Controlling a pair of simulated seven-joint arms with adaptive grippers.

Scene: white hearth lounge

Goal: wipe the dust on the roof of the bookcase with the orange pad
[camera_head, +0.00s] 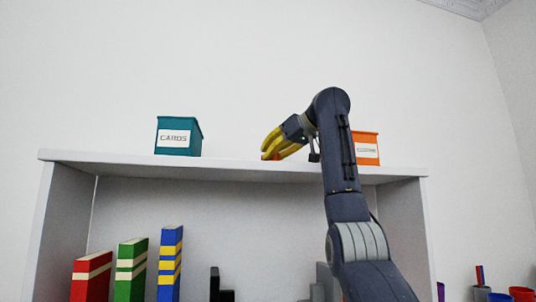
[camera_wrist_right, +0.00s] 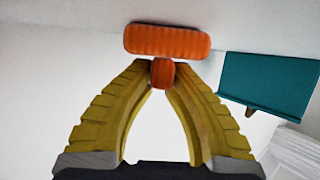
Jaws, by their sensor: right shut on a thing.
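My right gripper (camera_head: 267,151) is above the roof of the bookcase (camera_head: 120,157), between the teal box and the orange box. Its yellow fingers are shut on the handle of the orange pad. In the right wrist view the pad (camera_wrist_right: 167,40) lies crosswise just beyond the fingertips (camera_wrist_right: 162,73), with its short handle between them. In the head view only a little orange shows at the fingertips, close to the roof. I cannot tell whether the pad touches the roof. I cannot make out any dust in either view. My left gripper is not in view.
A teal box labelled CARDS (camera_head: 178,138) stands on the roof to the left; it also shows in the wrist view (camera_wrist_right: 268,90). An orange box (camera_head: 366,148) stands behind my right arm. Red, green and blue books (camera_head: 130,270) stand below. The roof between gripper and teal box is clear.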

